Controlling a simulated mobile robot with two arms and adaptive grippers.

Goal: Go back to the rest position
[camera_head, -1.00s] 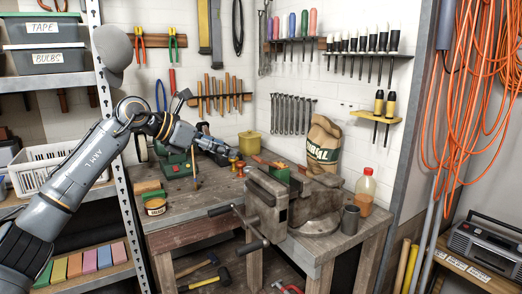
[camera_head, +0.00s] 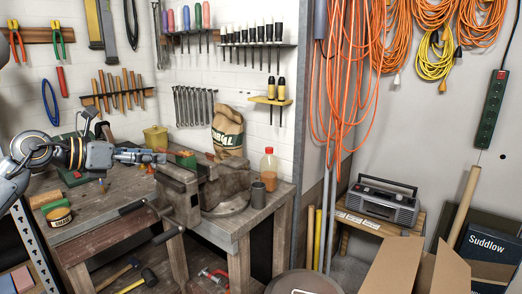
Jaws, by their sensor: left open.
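My left gripper (camera_head: 148,156) reaches in from the left at mid height, above the back part of the workbench (camera_head: 105,204). It is open, and I see nothing held in it. Its tips are just left of and behind the grey metal vise (camera_head: 180,196) at the bench corner. A green piece (camera_head: 187,161) shows at the top of the vise jaws. I cannot tell whether the gripper touches anything there. My right gripper is not in view.
A yellow pot (camera_head: 156,137) stands at the back. An open cardboard box (camera_head: 400,265) and a radio (camera_head: 383,202) are on the right.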

